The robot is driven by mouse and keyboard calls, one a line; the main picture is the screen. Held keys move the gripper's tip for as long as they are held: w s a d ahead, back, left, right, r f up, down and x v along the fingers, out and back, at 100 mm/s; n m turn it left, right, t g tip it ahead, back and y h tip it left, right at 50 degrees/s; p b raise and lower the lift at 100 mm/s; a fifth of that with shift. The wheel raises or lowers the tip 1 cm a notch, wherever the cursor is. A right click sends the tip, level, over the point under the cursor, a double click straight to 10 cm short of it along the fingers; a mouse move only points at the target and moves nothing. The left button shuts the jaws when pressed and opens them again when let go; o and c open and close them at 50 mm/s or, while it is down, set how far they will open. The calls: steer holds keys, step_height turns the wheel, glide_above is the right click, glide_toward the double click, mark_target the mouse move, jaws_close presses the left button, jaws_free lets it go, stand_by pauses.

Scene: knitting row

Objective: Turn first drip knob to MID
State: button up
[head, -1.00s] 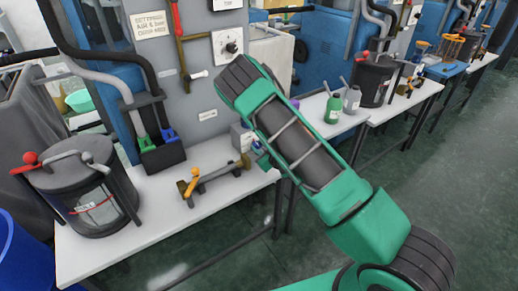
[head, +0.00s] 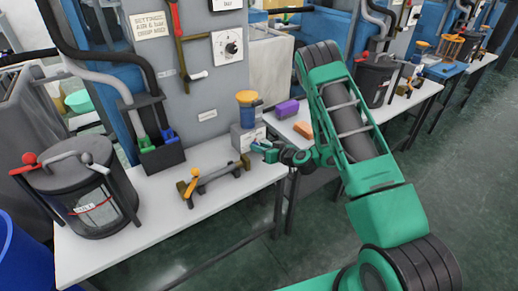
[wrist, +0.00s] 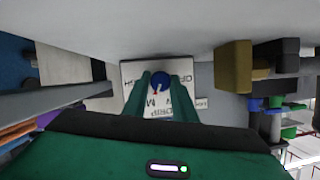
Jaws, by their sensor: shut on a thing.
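The first drip unit is a grey box (head: 242,141) with a yellow-capped blue reservoir (head: 246,110) on top, at the right end of the near table. A small light-and-red mark shows on the knob, toward the bottom of the wrist view; much of the lettering is covered. In the head view my gripper (head: 264,150) is at the box's front and hides the knob.
A yellow-and-grey clamp-like fixture (head: 208,180) lies left of the box. A dark lidded pot (head: 88,195) stands at the table's left. A purple block (head: 287,109) and an orange block (head: 303,129) lie on the neighbouring table. A dial panel (head: 231,46) is above.

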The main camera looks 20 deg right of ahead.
steer(key=shift+d+m, duration=0.1)
steer(key=shift+m, duration=0.3)
stand_by(0.4)
steer(key=o, duration=1)
steer(key=shift+s, duration=0.1)
steer(key=shift+o, duration=0.2)
steer(key=v, duration=1)
steer(key=shift+s+d+f, duration=0.1)
steer(key=shift+s+d, duration=0.05)
steer(key=shift+d, duration=0.25)
